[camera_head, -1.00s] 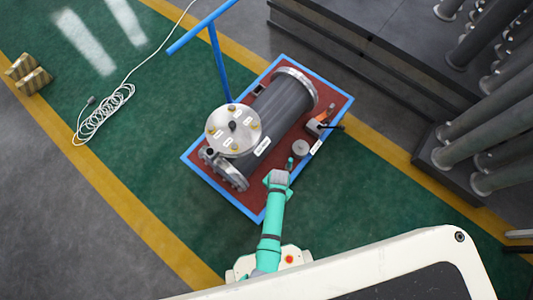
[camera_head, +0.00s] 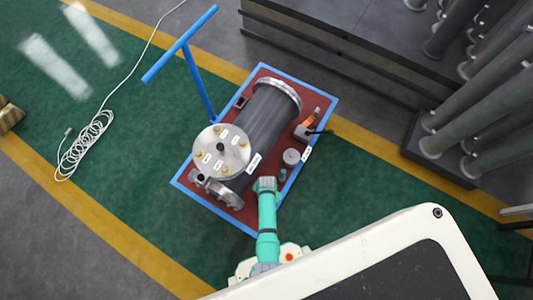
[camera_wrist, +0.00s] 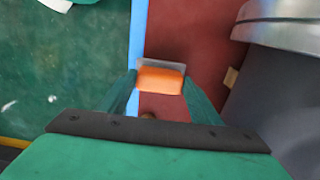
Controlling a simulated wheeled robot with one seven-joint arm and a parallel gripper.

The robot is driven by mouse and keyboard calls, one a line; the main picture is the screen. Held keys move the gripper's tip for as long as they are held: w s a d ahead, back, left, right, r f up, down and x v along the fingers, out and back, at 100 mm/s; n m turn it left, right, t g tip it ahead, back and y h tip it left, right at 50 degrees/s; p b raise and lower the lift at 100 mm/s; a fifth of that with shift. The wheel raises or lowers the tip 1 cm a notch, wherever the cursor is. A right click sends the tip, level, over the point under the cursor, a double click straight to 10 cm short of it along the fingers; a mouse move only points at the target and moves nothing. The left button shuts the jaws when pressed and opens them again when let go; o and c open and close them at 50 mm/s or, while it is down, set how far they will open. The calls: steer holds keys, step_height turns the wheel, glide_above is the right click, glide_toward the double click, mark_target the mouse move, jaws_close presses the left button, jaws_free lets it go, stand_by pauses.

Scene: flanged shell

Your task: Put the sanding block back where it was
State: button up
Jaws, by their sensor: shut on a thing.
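The sanding block (camera_wrist: 161,80), orange with a grey layer along its far side, sits between the green fingers of my gripper (camera_wrist: 160,88) in the wrist view. The fingers are shut on it. Below it show the red deck and blue edge of the cart (camera_head: 178,184); I cannot tell whether the block touches the deck. In the head view my gripper (camera_head: 265,185) is over the cart's near edge, beside the flanged shell (camera_head: 268,118). The block is hidden there.
On the cart's right side are an orange-and-black tool (camera_head: 307,128), a grey disc (camera_head: 291,156) and a small teal item (camera_head: 283,174). A blue handle (camera_head: 195,75) rises at the far left. A white cable coil (camera_head: 85,148) lies on the green floor, which is otherwise clear nearby.

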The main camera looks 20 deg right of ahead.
steer(key=shift+s+d+f, duration=0.1)
steer(key=shift+d+f, duration=0.05)
steer(key=shift+f, duration=0.5)
steer(key=shift+d+f, duration=0.1)
steer(key=shift+f, duration=0.5)
steer(key=shift+f, duration=0.1)
steer(key=o, duration=1.1)
steer(key=shift+a, duration=0.1)
